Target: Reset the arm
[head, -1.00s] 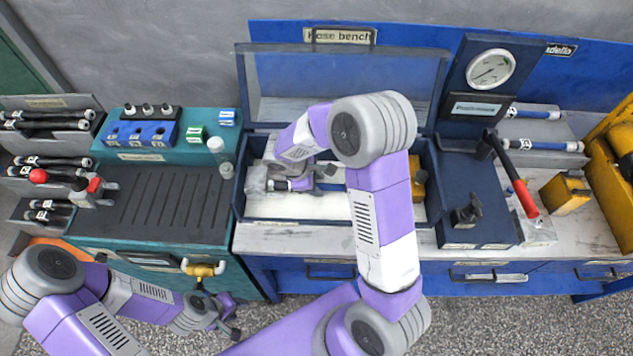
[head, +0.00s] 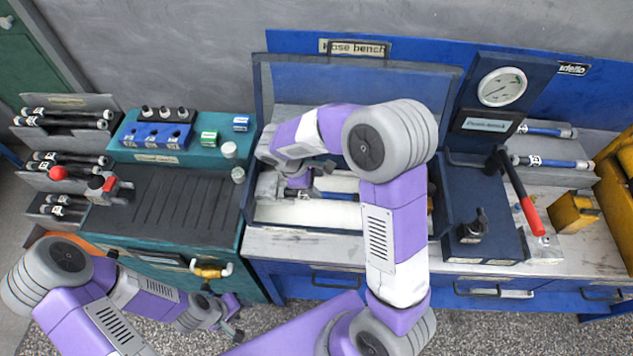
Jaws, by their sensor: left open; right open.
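My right arm reaches over the hose bench box. Its gripper (head: 299,192) is open in the left part of the box, low over the white bed (head: 305,214). My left arm is folded at the lower left. Its gripper (head: 232,334) is open and empty, low in front of the teal cabinet and above the floor.
The box's clear lid (head: 355,85) stands raised. A pressure gauge (head: 502,87) and a red-handled lever (head: 520,195) are at the right. Hose racks (head: 62,118) stand at the left.

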